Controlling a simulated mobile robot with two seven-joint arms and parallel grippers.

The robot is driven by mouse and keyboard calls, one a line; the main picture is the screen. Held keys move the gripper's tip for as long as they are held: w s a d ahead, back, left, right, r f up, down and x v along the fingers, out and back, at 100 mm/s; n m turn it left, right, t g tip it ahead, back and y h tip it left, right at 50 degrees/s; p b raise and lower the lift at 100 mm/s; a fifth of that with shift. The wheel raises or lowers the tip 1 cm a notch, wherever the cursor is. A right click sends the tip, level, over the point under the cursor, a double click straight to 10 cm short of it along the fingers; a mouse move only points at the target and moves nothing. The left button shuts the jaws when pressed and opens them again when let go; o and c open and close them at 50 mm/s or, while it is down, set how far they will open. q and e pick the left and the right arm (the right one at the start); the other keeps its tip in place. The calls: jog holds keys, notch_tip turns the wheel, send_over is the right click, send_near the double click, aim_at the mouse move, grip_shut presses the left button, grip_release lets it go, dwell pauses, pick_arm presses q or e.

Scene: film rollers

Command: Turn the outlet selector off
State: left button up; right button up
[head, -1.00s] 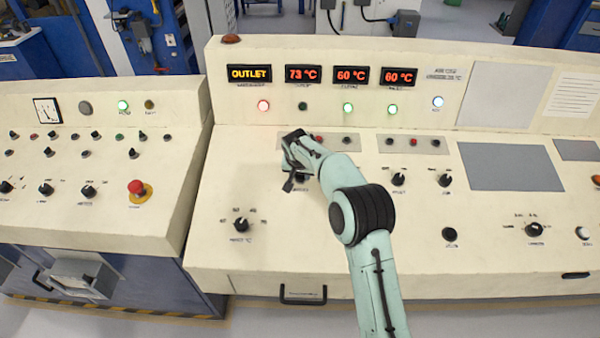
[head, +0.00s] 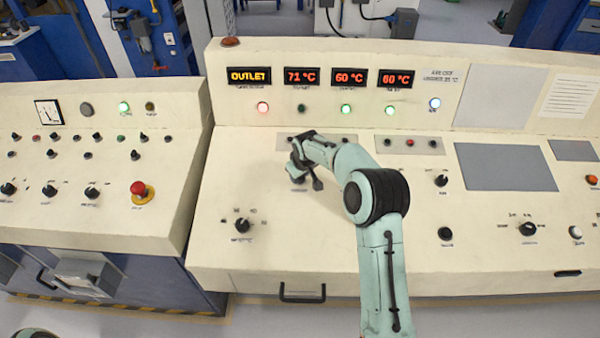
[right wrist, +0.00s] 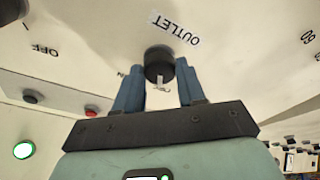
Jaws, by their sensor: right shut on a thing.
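The outlet selector is a black knob (right wrist: 158,62) on the cream panel, beside an OUTLET label (right wrist: 175,27) in the right wrist view. My right gripper (right wrist: 158,84) is shut on it, with one blue finger on each side. An OFF marking (right wrist: 44,50) lies to the left of the knob. In the head view my right gripper (head: 298,174) is down at the panel and mostly hides the knob. My left gripper is not in view.
Other knobs (head: 242,225) and (head: 440,180) stand on the same panel. Small button plates (head: 410,146) lie just right of my right arm. A red emergency button (head: 138,188) is on the left console. The panel's front area is mostly clear.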

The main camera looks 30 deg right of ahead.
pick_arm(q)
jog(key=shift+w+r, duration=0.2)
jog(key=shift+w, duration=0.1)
pick_arm(e)
jog(key=shift+n, duration=0.5)
jog(key=o, duration=1.1)
jog(key=shift+c, duration=0.2)
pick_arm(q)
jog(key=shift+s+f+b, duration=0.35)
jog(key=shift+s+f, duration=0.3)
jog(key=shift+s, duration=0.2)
pick_arm(e)
jog(key=v, duration=1.3)
jog(key=shift+r, duration=0.15)
jog(key=shift+d, duration=0.1)
